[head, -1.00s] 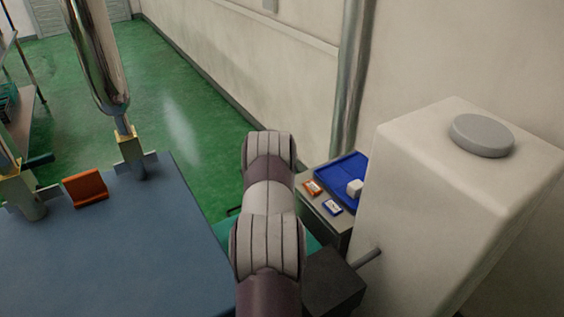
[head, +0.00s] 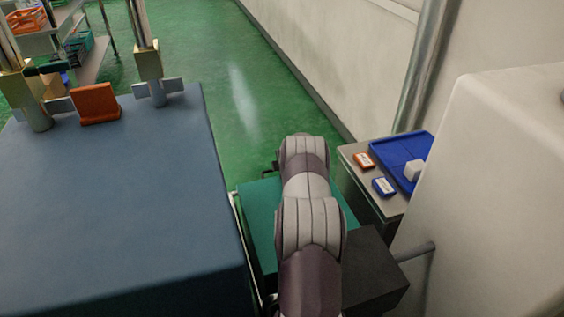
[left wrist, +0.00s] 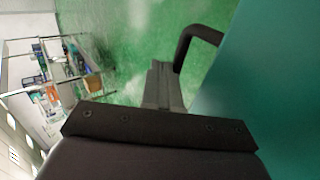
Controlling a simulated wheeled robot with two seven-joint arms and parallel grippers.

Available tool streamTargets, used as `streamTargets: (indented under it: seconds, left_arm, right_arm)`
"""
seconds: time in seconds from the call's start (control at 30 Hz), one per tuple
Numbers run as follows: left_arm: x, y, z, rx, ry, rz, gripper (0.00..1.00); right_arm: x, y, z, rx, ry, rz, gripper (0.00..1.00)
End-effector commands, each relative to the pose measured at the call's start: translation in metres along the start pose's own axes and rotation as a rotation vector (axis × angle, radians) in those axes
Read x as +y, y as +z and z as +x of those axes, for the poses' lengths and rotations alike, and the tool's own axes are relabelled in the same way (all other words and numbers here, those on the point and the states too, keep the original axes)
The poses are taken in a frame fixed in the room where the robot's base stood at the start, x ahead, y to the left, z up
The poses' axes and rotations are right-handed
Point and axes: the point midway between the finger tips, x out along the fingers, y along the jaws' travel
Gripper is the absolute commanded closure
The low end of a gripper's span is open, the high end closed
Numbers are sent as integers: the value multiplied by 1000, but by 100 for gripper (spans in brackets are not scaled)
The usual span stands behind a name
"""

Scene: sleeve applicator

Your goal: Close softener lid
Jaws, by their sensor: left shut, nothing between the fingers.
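A teal panel (head: 259,208), perhaps the softener lid, lies low beside the dark blue table. A dark looped handle (head: 268,172) shows at its far edge. My arm covers part of the panel, and its tilt is hard to judge. In the left wrist view, the teal surface (left wrist: 275,85) fills the right side and the black handle (left wrist: 190,42) stands out from its edge. My left gripper (left wrist: 160,68) is shut and empty, just left of the handle. A gap or contact between them is hard to tell. My right gripper is out of view.
The dark blue table (head: 120,210) is at left, with an orange block (head: 97,104) and metal posts. A white tank (head: 490,190) stands at right. A small side table holds a blue tray (head: 407,155) and small packs. Green floor (head: 205,50) is clear behind.

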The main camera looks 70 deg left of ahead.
Motion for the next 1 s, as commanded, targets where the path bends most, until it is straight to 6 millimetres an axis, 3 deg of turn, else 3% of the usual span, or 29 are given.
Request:
streamTargets:
  seconds: [0.57,0.67,0.8,0.87,1.0]
  left_arm:
    - [-4,0,2,0,-1,1,100]
    - [7,2,-9,-2,0,2,100]
    - [36,5,-38,-8,3,6,100]
    - [41,5,-48,-8,4,5,100]
    - [64,4,-79,-7,3,5,100]
  right_arm:
    - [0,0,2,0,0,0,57]
    - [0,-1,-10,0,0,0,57]
    - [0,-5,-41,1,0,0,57]
    - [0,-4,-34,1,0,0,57]
    - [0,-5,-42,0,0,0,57]
